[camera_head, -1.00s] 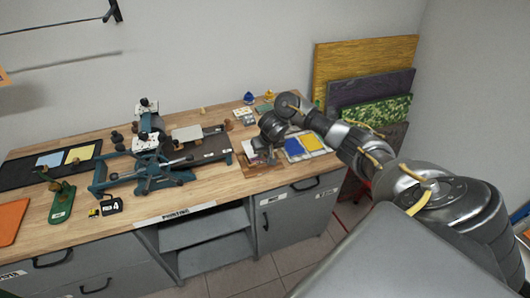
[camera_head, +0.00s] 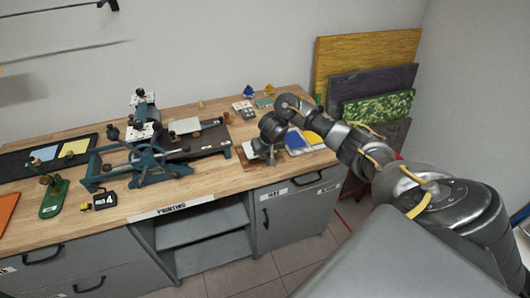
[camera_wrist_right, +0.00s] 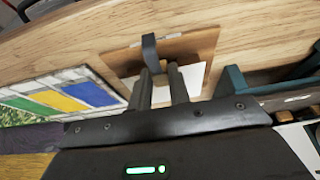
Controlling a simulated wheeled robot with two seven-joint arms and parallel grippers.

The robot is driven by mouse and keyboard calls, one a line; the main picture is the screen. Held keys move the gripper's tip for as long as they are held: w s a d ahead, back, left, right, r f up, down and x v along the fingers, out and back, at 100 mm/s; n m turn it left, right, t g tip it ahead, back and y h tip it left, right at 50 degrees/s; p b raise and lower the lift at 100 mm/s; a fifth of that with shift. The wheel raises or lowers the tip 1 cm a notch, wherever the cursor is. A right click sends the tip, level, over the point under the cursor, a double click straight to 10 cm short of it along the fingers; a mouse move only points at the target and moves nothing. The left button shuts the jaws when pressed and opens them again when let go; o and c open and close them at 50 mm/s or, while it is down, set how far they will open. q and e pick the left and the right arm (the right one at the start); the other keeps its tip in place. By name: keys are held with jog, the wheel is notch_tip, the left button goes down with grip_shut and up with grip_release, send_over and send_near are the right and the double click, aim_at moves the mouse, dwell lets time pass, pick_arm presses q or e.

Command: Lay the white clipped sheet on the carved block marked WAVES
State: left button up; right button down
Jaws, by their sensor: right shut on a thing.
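My right gripper (camera_head: 262,150) is low over the right end of the workbench. In the right wrist view its two dark fingers (camera_wrist_right: 161,78) close around a small dark clip (camera_wrist_right: 149,48). The white sheet (camera_wrist_right: 191,80) lies below and beside the fingers, partly hidden by them; its white edge also shows in the head view (camera_head: 248,151). A flat brown board (camera_wrist_right: 195,43) is under or just behind the sheet; contact between them cannot be told. I cannot read WAVES on any block. My left gripper is not in view.
A framed blue, yellow and green panel (camera_wrist_right: 62,100) lies beside the brown board. A teal press (camera_head: 150,162) with a wheel stands to the left of my gripper. Small blocks (camera_head: 243,108) lie behind. Coloured boards (camera_head: 370,60) lean against the wall.

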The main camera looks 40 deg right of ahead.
jog(key=shift+s+a+p, duration=0.1)
jog(key=shift+s+p, duration=0.15)
jog(key=shift+p, duration=0.5)
dwell(0.7)
jog(key=shift+f+p, duration=0.1)
jog(key=shift+p, duration=0.85)
dwell(1.1)
jog(key=c, duration=1.2)
grip_release()
jog(key=shift+c, duration=0.2)
notch_tip(320, 180, up, 6)
jog(key=p, duration=0.7)
jog(key=shift+f, duration=0.25)
jog(key=shift+r, duration=1.25)
